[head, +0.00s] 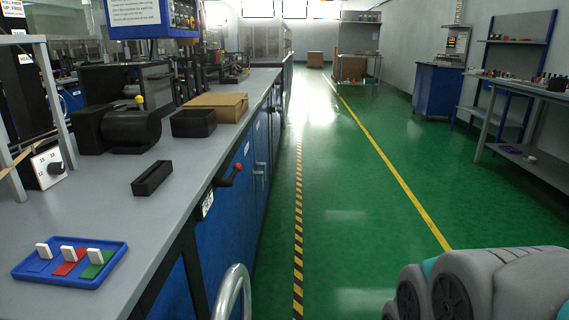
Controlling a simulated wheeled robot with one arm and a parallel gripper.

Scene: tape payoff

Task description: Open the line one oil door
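Blue cabinet doors (213,255) line the front of the long grey bench on the left. They look shut. Small white labels are on the front, one near the bench corner (207,203) and one farther along (246,147); their text is too small to read, so I cannot tell which door is the line one oil door. A metal door handle (259,172) shows farther along the front. A black lever with a red knob (237,168) sticks out from the bench edge. My grey arm fills the lower right corner; my gripper is not in view.
The bench (190,160) holds a blue tray (75,281) of coloured pieces, black boxes (152,178) and machines. A curved metal rail (232,290) rises at the bottom. The green floor (350,200) is clear along the aisle; shelving and a workbench (530,85) stand right.

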